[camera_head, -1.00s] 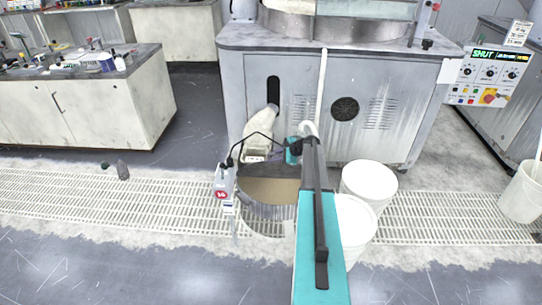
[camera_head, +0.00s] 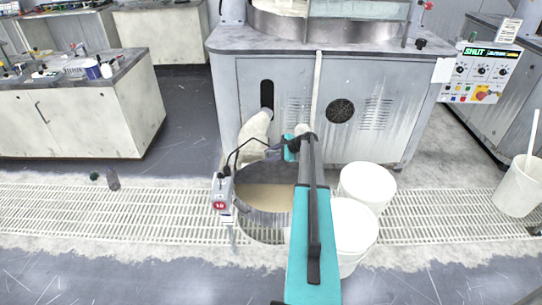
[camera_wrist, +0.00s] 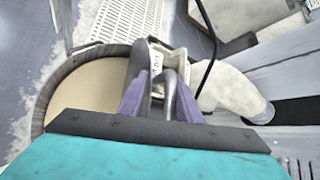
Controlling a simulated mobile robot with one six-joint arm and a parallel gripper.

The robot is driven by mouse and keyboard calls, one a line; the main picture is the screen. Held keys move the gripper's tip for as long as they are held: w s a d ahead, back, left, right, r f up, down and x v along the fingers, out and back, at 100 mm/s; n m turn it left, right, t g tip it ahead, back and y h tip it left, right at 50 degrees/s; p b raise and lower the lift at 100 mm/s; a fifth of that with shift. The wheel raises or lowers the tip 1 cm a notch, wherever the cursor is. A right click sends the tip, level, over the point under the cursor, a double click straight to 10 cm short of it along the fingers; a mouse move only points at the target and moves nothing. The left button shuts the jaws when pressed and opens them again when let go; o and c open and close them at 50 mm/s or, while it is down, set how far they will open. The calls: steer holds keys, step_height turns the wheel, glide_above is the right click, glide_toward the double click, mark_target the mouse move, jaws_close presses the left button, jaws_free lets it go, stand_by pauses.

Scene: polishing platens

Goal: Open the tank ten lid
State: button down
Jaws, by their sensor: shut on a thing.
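The round tank (camera_head: 262,218) stands on the floor grating in front of the machine, with a flat beige surface inside its grey rim. A grey box with a red label reading 10 (camera_head: 219,205) is at its left side. In the wrist view the tank's rim (camera_wrist: 45,95) curves to the left of my gripper (camera_wrist: 163,85). My gripper's purple fingers are shut on a grey curved handle (camera_wrist: 170,88). In the head view my arm hides the fingers and the tank's right side. I cannot tell whether the beige surface is a lid or contents.
A pale thick hose (camera_head: 255,130) and a thin black cable are behind the tank. Two white buckets (camera_head: 367,186) stand close to the right of my arm. The grey machine cabinet (camera_head: 345,90) blocks the back.

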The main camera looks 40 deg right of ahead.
steer(key=c, duration=1.8)
jaws_free()
steer(key=shift+w+a+f, duration=0.15)
steer(key=shift+w+a, duration=0.1)
steer(key=shift+w, duration=0.05)
steer(key=shift+d+f, duration=0.1)
steer(key=shift+f, duration=0.05)
steer(key=shift+s, duration=0.1)
steer(key=shift+s+d, duration=0.15)
steer(key=shift+d, duration=0.05)
steer(key=b+v, duration=0.1)
steer(key=v, duration=1.3)
